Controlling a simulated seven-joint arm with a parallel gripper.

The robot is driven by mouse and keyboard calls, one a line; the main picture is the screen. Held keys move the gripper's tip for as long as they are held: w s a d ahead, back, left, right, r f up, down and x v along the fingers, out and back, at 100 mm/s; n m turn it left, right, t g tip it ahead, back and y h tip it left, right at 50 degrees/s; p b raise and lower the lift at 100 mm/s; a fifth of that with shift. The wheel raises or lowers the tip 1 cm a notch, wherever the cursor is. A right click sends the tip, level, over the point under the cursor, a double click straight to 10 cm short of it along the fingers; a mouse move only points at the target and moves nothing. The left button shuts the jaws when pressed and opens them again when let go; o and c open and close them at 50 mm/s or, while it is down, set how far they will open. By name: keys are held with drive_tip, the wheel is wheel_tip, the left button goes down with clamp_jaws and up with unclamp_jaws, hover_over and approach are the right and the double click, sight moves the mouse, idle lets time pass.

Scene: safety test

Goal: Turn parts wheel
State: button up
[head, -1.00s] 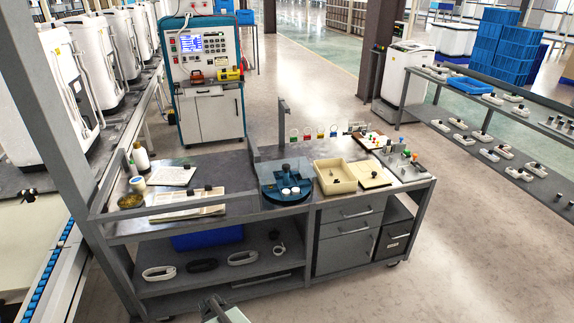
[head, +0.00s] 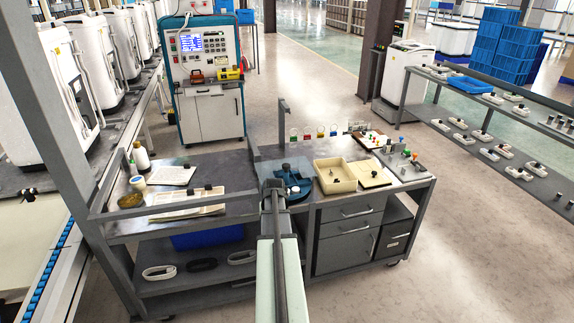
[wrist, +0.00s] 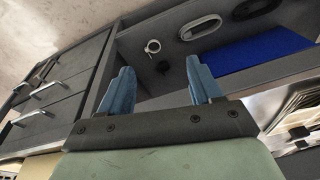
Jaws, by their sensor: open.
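The parts wheel (head: 304,183) is a round dark-blue tray on the workbench top, left of the cream bin, in the head view. It holds small white round parts, and a dark knob (head: 286,167) stands at its far edge. My gripper's end (head: 273,186) covers the wheel's left part in this view; whether it touches the wheel cannot be told. In the wrist view my gripper (wrist: 161,88) shows two blue fingers spread apart with nothing between them. The wheel is not clearly seen in that view.
A cream bin (head: 327,182) stands right of the wheel, with drawers (head: 345,228) below it. Papers and a tray (head: 187,204) lie on the left of the bench. The wrist view shows the lower shelf with a blue bin (wrist: 262,52) and a white coil (wrist: 152,47).

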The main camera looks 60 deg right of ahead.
drive_tip(key=s+d+r+t+h, duration=0.1)
drive_tip(key=s+d+r, duration=0.1)
drive_tip(key=d+r, duration=0.85)
drive_tip(key=t+h, duration=0.1)
approach(286, 165)
drive_tip(key=s+r, duration=0.3)
drive_tip(key=s, duration=0.2)
wheel_tip(286, 165, up, 2)
drive_tip(key=w+d+n, duration=0.2)
drive_tip(key=w+f+n, duration=0.1)
drive_tip(key=f, duration=0.3)
drive_tip(key=w+f+n+y, duration=0.1)
drive_tip(key=w+f+n, duration=0.1)
drive_tip(key=f, duration=0.2)
drive_tip(key=w+f+n, duration=0.2)
drive_tip(key=f, duration=0.2)
drive_tip(key=shift+w+d+f+y, duration=0.25)
drive_tip(key=shift+d+f+y, duration=0.05)
drive_tip(key=shift+d+f, duration=0.1)
drive_tip(key=shift+c, duration=0.3)
clamp_jaws()
